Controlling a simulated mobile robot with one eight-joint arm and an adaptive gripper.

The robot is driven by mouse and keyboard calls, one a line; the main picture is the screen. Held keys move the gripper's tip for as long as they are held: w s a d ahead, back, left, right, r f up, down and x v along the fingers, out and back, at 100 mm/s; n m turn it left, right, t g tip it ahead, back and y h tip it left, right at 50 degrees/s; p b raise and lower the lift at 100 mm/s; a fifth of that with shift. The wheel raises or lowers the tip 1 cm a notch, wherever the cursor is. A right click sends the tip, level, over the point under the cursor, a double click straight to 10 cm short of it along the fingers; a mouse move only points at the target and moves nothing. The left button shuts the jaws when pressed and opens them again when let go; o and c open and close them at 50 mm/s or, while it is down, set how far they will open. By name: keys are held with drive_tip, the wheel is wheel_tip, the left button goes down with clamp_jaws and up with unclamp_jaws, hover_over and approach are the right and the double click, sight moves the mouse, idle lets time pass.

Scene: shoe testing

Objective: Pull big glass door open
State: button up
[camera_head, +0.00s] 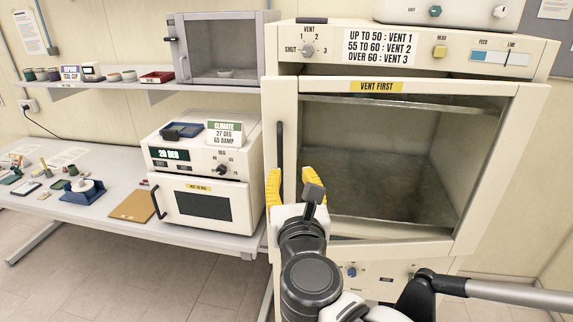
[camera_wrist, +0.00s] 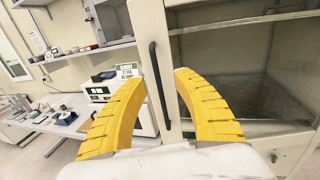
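The big glass door (camera_head: 284,225) has a cream frame, a clear pane and a yellow "VENT FIRST" label. It fills the right half of the head view, and its frame also shows in the wrist view (camera_wrist: 184,55). Its long dark upright handle (camera_head: 279,145) is on its left side. My gripper (camera_head: 291,172) has yellow fingers spread apart in front of the handle's lower part. In the wrist view, the handle (camera_wrist: 158,85) appears between the fingers of my gripper (camera_wrist: 167,76), without visible contact. The handle's lower end is hidden in the head view.
A control panel (camera_head: 325,60) with dials and a vent notice sits above the door. A smaller white oven (camera_head: 225,207) stands on the bench at left. A shelf (camera_head: 100,85) above it holds small items and a grey glass-fronted box (camera_head: 178,50). Floor is bare at lower left.

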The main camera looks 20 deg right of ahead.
wheel_tip(320, 180, up, 3)
drive_tip(key=shift+w+a+f, duration=0.1)
drive_tip(key=shift+w+f, duration=0.05)
drive_tip(key=shift+f, duration=0.05)
